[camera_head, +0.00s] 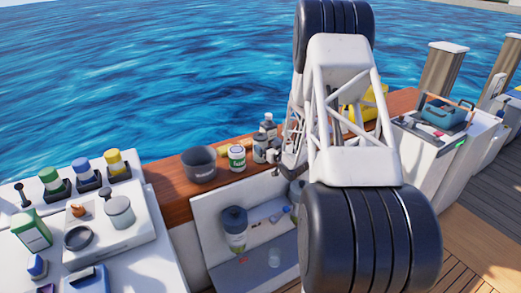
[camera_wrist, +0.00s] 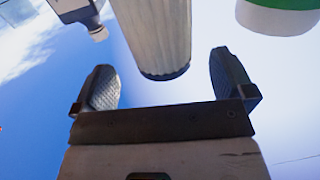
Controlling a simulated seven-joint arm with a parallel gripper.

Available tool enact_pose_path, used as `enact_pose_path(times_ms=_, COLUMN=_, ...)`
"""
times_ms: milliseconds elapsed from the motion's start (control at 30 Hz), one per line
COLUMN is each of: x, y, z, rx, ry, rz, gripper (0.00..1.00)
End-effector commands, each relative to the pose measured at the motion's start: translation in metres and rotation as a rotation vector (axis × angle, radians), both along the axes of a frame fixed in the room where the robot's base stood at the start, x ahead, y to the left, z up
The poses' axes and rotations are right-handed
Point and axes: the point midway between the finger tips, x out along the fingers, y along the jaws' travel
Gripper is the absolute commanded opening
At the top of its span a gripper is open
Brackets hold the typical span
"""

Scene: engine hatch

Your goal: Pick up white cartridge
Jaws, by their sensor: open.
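The white cartridge (camera_wrist: 155,35) is a pale, ribbed cylinder with a dark-rimmed end. In the wrist view it comes down from the top edge, and its upper part is cut off. My gripper (camera_wrist: 162,62) is open, with one dark textured finger on either side of the cartridge's near end and visible gaps on both sides. Whether that end lies between the fingertips or just beyond them is hard to tell. In the head view my arm covers much of the middle, and I cannot make out the cartridge there.
A wooden ledge holds a dark pot (camera_head: 199,164), a green-and-white can (camera_head: 236,158) and bottles (camera_head: 268,127). In the wrist view, a bottle (camera_wrist: 82,14) and a green-and-white object (camera_wrist: 283,15) flank the cartridge. Below, an open compartment holds a dark-lidded container (camera_head: 234,226) and small items.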

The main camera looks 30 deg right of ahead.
Motion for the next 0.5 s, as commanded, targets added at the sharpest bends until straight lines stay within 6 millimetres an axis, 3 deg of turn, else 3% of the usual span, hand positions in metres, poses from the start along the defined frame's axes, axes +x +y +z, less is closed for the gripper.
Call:
enact_pose_path(times_ms=300, x=0.001, y=0.000, z=0.000, rx=0.000, ry=0.000, rz=0.000, gripper=1.00)
enact_pose_path(times_ms=500, x=0.014, y=0.003, z=0.001, rx=0.000, ry=0.000, rz=0.002, gripper=1.00)
